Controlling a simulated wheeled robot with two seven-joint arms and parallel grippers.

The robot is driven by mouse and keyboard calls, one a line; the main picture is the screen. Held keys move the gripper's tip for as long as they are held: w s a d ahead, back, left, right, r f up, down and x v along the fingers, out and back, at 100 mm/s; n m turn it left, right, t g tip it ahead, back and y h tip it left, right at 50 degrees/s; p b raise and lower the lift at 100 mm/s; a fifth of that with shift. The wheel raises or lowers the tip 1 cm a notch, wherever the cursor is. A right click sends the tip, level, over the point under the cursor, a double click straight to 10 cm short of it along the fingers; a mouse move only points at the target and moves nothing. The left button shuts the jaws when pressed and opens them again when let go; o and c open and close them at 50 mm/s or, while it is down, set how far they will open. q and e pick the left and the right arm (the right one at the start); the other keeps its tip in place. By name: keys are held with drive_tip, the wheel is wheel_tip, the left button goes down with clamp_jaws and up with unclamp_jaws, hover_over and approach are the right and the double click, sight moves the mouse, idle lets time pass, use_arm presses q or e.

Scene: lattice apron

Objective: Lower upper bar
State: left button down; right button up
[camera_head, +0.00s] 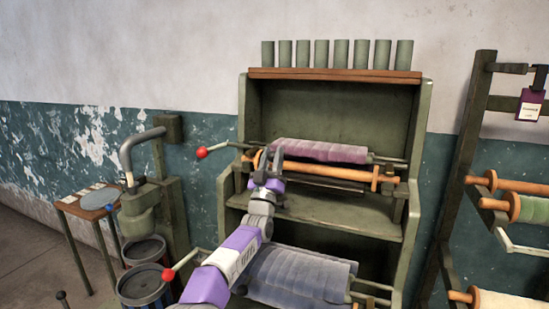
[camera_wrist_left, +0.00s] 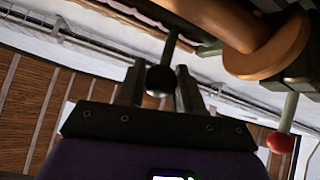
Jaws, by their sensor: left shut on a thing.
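The upper bar (camera_head: 325,172) is an orange-brown wooden roller with round end discs, lying across the front of the green cabinet's upper bay. A rolled purple cloth (camera_head: 320,151) lies behind it. My left gripper (camera_head: 265,168) is at the bar's left end. In the left wrist view its fingers (camera_wrist_left: 158,88) are shut on a dark round knob (camera_wrist_left: 160,80) on a thin stem. The bar (camera_wrist_left: 215,18) passes just beyond, with its wooden disc (camera_wrist_left: 268,48) at the upper right. My forearm hides part of the lower bay. My right gripper is not in view.
Red-knobbed levers stick out left of the cabinet, one high (camera_head: 201,153) and one low (camera_head: 168,274). A grey cloth roll (camera_head: 300,275) fills the lower bay. Several green cylinders (camera_head: 320,54) stand on top. A spool rack (camera_head: 470,150) stands right, a small table (camera_head: 88,202) left.

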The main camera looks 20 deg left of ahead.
use_arm(q)
drive_tip(key=shift+f, duration=0.25)
drive_tip(key=c, duration=1)
unclamp_jaws()
drive_tip(key=shift+c, duration=0.2)
drive_tip(key=shift+o, duration=1.3)
drive_tip(key=shift+r, duration=0.15)
drive_tip(key=shift+b+v, duration=0.35)
drive_tip(key=shift+v, duration=0.5)
drive_tip(key=b+v, duration=0.1)
drive_tip(key=v, duration=0.5)
